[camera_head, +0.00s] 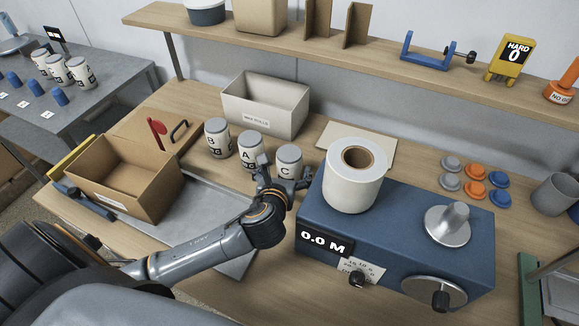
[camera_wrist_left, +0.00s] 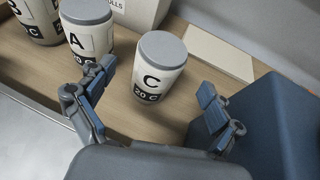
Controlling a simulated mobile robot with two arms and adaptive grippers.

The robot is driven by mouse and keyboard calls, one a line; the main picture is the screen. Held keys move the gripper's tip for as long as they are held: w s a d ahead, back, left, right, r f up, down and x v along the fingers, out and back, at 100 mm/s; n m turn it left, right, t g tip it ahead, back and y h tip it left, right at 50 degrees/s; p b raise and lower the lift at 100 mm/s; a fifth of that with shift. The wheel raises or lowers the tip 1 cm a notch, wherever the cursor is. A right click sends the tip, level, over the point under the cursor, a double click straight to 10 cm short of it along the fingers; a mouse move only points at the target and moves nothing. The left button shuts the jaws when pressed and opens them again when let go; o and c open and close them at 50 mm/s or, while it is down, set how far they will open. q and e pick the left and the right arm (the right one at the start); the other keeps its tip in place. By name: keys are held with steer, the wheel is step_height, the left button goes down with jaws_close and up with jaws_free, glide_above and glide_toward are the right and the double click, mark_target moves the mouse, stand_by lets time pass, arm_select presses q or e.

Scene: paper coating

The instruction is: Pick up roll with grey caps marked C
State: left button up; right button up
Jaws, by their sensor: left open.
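The roll marked C (camera_head: 289,160) stands upright on the wooden table, white with a grey cap, left of the blue machine. In the left wrist view the roll C (camera_wrist_left: 158,72) shows its "C" and "20 C" label, between and ahead of my open fingers. My left gripper (camera_head: 279,178) is open and empty, just in front of roll C. It also shows in the left wrist view (camera_wrist_left: 155,108). Roll A (camera_head: 251,150) stands just left of it, close to my left finger. Roll B (camera_head: 217,138) stands further left. My right gripper is not in view.
The blue machine (camera_head: 400,236) with a large white paper roll (camera_head: 354,177) stands close to the right of my gripper. A white bin (camera_head: 265,105) stands behind the rolls. A cardboard box (camera_head: 126,175) is at left. A flat board (camera_head: 357,143) lies behind roll C.

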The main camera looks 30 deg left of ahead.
mark_target(289, 158)
arm_select(q)
steer(key=shift+w+f, duration=0.1)
steer(key=shift+w, duration=0.2)
steer(key=shift+x, duration=1)
steer(key=x, duration=0.3)
steer(key=shift+w+a, duration=0.1)
steer(key=shift+w, duration=0.05)
steer(key=shift+w+f, duration=0.15)
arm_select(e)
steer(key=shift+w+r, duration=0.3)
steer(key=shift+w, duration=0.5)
arm_select(q)
steer(key=shift+c, duration=0.9)
steer(key=c, duration=1.1)
steer(key=shift+c, duration=0.5)
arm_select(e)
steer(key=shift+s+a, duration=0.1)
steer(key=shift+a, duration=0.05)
